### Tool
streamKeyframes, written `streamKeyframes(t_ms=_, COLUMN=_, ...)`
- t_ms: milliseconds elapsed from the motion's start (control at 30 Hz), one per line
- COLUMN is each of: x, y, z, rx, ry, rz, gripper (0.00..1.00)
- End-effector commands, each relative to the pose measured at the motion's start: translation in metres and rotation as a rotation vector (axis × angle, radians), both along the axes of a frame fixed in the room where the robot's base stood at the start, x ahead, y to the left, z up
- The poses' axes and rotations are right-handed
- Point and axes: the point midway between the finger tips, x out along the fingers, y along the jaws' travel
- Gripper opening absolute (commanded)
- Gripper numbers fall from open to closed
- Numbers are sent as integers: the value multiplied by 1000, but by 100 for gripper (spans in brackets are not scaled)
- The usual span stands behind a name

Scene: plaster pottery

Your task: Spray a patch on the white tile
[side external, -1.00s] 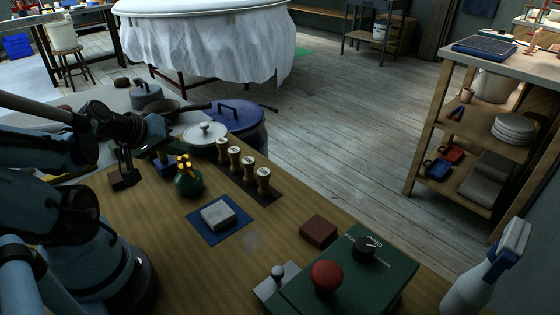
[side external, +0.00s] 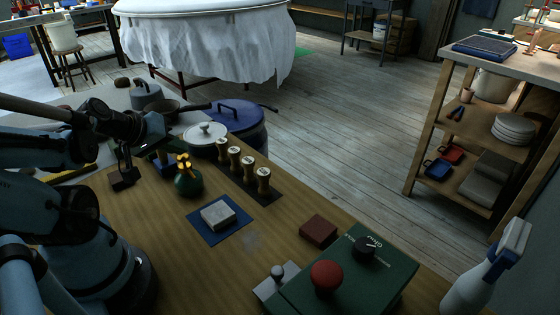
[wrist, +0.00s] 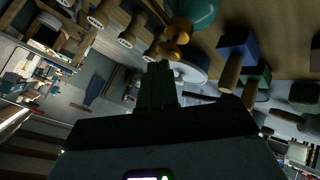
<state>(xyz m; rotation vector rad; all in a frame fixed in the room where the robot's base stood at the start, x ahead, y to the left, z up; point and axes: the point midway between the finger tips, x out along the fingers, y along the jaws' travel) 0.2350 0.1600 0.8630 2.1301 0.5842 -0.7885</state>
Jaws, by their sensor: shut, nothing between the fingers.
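The pale, whitish tile (side external: 218,215) lies flat on a blue square mat (side external: 236,232) on the wooden table, in the side view. A white spray bottle (side external: 470,290) with a blue and white head stands upright at the lower right, partly cut off by the frame. My gripper (side external: 158,148) is over the table's left rear side, behind and left of the tile and far from the bottle. Its details are dark there. In the wrist view, my gripper's fingers (wrist: 158,82) are together and empty. I cannot make out the tile or the bottle in the wrist view.
Several wooden stamps (side external: 248,168) stand behind the tile. A red-brown block (side external: 318,229) and a green box (side external: 350,275) with a red knob lie between tile and bottle. Bare wood surrounds the mat.

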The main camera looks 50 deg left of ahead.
Motion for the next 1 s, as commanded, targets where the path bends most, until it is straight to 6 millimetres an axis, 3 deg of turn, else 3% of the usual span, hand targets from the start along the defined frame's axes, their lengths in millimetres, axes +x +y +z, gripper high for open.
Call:
streamKeyframes(t_ms=467, x=0, y=0, z=6, rx=0, ry=0, rz=0, gripper=0)
streamKeyframes(t_ms=1000, x=0, y=0, z=53, rx=0, ry=0, rz=0, gripper=0)
